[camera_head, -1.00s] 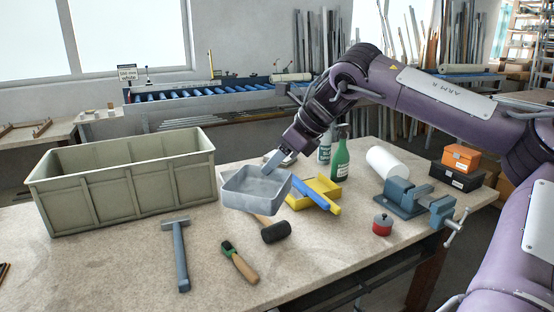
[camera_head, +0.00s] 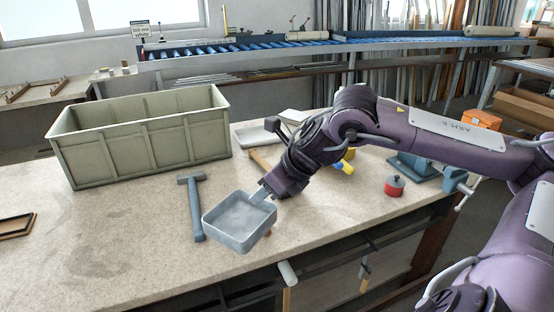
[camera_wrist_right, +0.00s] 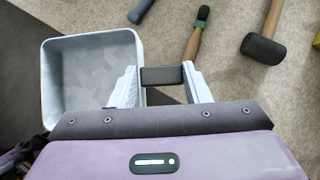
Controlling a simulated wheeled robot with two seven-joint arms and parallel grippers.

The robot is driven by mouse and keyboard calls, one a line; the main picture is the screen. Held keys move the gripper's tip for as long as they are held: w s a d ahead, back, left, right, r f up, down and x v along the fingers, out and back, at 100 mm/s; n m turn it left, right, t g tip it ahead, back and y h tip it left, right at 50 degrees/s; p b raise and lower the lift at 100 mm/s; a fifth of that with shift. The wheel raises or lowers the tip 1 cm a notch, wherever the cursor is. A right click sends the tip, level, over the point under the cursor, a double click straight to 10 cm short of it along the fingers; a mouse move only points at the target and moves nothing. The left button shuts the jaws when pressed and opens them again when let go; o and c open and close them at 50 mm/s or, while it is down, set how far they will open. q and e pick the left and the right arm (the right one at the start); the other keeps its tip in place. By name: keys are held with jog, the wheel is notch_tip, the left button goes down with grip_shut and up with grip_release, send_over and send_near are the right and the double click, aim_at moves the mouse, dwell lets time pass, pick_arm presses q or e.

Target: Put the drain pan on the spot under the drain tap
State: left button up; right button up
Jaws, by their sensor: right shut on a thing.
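The drain pan (camera_head: 240,222) is a square, shallow, blue-grey pan with an empty inside. My right gripper (camera_head: 262,192) is shut on it at the far right part of its rim. In the head view the pan appears held above the bench, near its front edge. The pan (camera_wrist_right: 92,75) fills the left of the right wrist view, and the gripper's pale fingers (camera_wrist_right: 160,78) show beside it. A pale cylinder (camera_head: 288,273) shows at the bench's front edge; I cannot tell whether it is the drain tap. My left gripper is out of view.
A large grey-green crate (camera_head: 145,137) stands at the back left of the bench. A blue-grey hammer-like tool (camera_head: 194,208) lies left of the pan. A red pot (camera_head: 394,186) and a vise (camera_head: 415,167) are at the right.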

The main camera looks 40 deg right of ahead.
jog(key=s+a+f+m+h, duration=0.1)
jog(key=s+a+f, duration=0.1)
jog(key=a+f, duration=0.5)
jog(key=s+a+f+m+h, duration=0.1)
jog(key=s+a+f+m, duration=0.1)
jog(key=a+f, duration=0.6)
notch_tip(320, 180, down, 6)
jog(key=shift+s+a+f, duration=0.15)
jog(key=shift+s+a, duration=0.05)
jog(key=shift+a, duration=0.1)
